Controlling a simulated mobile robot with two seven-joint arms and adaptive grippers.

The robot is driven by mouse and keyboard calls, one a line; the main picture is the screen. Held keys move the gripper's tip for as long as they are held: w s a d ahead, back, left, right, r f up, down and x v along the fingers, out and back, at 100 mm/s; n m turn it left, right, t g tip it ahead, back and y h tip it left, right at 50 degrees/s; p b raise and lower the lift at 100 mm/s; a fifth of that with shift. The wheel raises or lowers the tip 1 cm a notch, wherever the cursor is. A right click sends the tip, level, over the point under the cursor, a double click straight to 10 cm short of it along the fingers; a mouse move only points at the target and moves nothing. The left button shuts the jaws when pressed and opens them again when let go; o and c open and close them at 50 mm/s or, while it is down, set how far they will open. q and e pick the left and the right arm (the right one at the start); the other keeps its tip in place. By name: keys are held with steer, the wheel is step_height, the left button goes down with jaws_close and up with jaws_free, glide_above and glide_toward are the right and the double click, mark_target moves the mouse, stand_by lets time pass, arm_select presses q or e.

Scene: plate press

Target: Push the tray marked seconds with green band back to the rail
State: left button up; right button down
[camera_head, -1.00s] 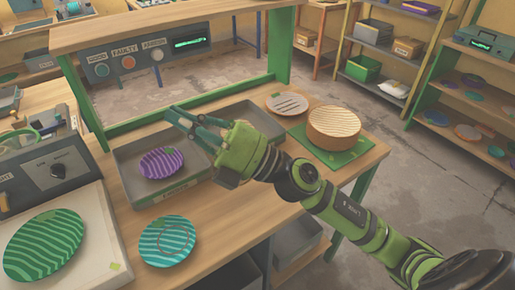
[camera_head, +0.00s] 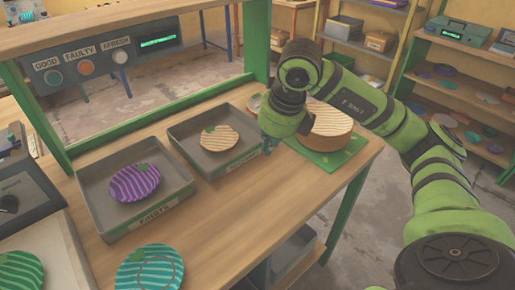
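Two grey trays sit side by side on the wooden bench. The left tray (camera_head: 99,211) holds a purple striped plate (camera_head: 135,182), and its front label seems to read "FIRSTS". The right tray (camera_head: 184,151) holds a cream striped plate (camera_head: 220,140); its front label (camera_head: 243,159) is too small and partly hidden to read. My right gripper (camera_head: 268,147) points down at the right tray's front right corner, close to its edge. I cannot tell whether it touches the tray. Its fingers are small and mostly hidden by its own body. My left gripper is out of view.
A green rail (camera_head: 160,122) runs along the bench's back, under a panel with buttons (camera_head: 100,65). A round cream stack (camera_head: 330,128) stands on a green mat (camera_head: 338,158) to the right. A teal plate (camera_head: 150,268) lies at the front.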

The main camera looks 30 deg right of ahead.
mark_target(220, 140)
steer(key=p+x, duration=0.1)
steer(key=x, duration=0.7)
steer(key=shift+a+f, duration=0.1)
steer(key=shift+f, duration=0.35)
steer(key=w, duration=0.1)
steer(key=w+p, duration=0.1)
steer(key=shift+w+a+r, duration=0.15)
steer(key=shift+w+a, duration=0.05)
steer(key=shift+w, duration=0.15)
steer(key=shift+w+a, duration=0.1)
steer(key=shift+w, duration=0.65)
steer(key=shift+w, duration=0.3)
steer(key=w+b, duration=0.1)
steer(key=w, duration=0.3)
steer(key=w+a+b, duration=0.1)
steer(key=w, duration=0.3)
steer(key=w+b, duration=0.1)
steer(key=w, duration=0.3)
steer(key=shift+a, duration=0.4)
